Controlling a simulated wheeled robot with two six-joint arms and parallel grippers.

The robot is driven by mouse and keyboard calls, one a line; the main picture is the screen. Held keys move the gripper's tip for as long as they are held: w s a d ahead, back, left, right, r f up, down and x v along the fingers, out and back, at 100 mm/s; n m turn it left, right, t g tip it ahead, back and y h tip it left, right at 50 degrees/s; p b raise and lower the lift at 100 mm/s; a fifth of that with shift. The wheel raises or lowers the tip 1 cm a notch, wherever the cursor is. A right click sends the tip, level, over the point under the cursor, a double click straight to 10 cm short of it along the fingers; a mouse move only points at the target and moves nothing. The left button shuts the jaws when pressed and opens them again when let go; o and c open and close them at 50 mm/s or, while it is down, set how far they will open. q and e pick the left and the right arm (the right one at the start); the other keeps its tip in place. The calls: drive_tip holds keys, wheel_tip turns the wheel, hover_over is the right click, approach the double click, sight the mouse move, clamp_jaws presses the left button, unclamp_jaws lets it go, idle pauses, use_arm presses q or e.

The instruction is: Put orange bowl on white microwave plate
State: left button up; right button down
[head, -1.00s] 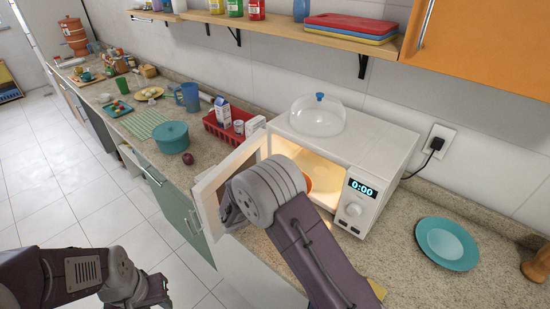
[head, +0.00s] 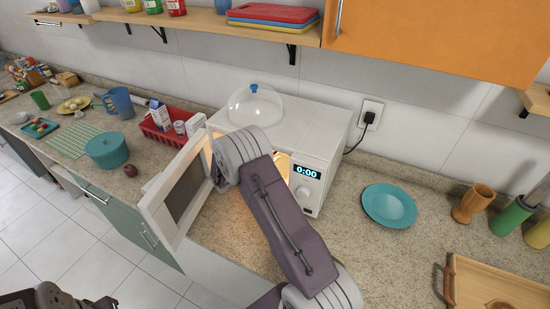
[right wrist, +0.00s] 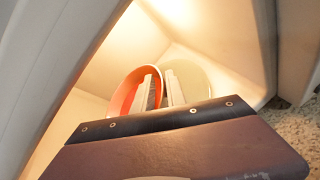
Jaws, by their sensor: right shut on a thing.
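The white microwave (head: 300,125) stands on the counter with its door (head: 172,195) swung open and its inside lit. My right arm reaches into its opening and hides the right gripper and the bowl in the head view. In the right wrist view, my right gripper (right wrist: 161,92) is shut on the rim of the orange bowl (right wrist: 128,92). A pale round plate (right wrist: 193,78) shows inside the microwave, beside and partly behind the bowl. I cannot tell whether the bowl touches it. My left gripper is not visible; only part of that arm shows at the lower left.
The open door stands close left of my right arm. A clear dome (head: 255,106) sits on the microwave. A teal plate (head: 389,205) lies to the right, near a wooden mortar (head: 472,204) and a wooden tray (head: 500,285). A red basket (head: 160,130) and a teal pot (head: 106,151) stand left.

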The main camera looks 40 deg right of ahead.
drive_tip(key=shift+w+d, duration=0.25)
drive_tip(key=shift+d, duration=0.5)
drive_tip(key=f+p, duration=0.1)
drive_tip(key=f, duration=0.2)
drive_tip(key=shift+d+f, duration=0.1)
drive_tip(key=shift+d, duration=0.1)
drive_tip(key=shift+w+f, duration=0.1)
drive_tip(key=shift+f, duration=0.15)
drive_tip(key=c, duration=1.8)
unclamp_jaws()
drive_tip(key=shift+f, duration=0.1)
drive_tip(key=o, duration=0.5)
drive_tip(key=shift+c, duration=0.2)
